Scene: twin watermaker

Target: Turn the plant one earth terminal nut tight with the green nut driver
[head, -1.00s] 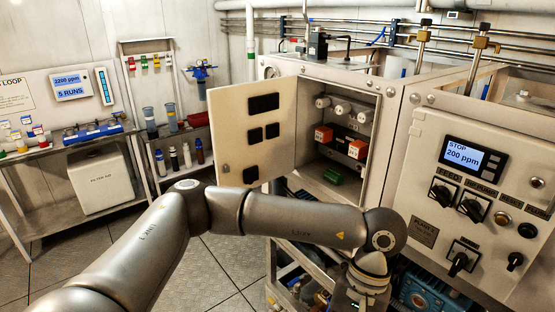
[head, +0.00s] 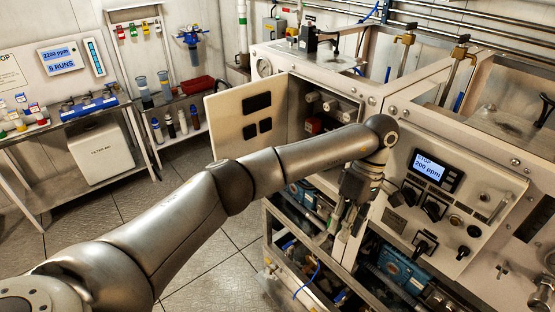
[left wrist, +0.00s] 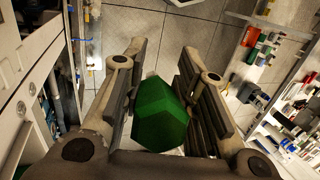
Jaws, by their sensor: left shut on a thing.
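My left gripper (head: 343,222) is in front of the open frame below the cabinet, pointing down. In the left wrist view its fingers (left wrist: 158,98) are shut on a green faceted handle, which looks like the green nut driver (left wrist: 162,115). The driver's shaft and tip are hidden in that view. In the head view I cannot make out the driver at the gripper. Plant one's earth terminal nut cannot be picked out; my left arm covers the lower part of the open cabinet (head: 331,105). My right gripper is not in view.
The cabinet door (head: 245,124) stands open to the left. The control panel (head: 455,205) with its knobs is close to the right of my gripper. Pumps and hoses fill the frame below. A shelf with bottles (head: 171,127) stands at the back left; the floor there is clear.

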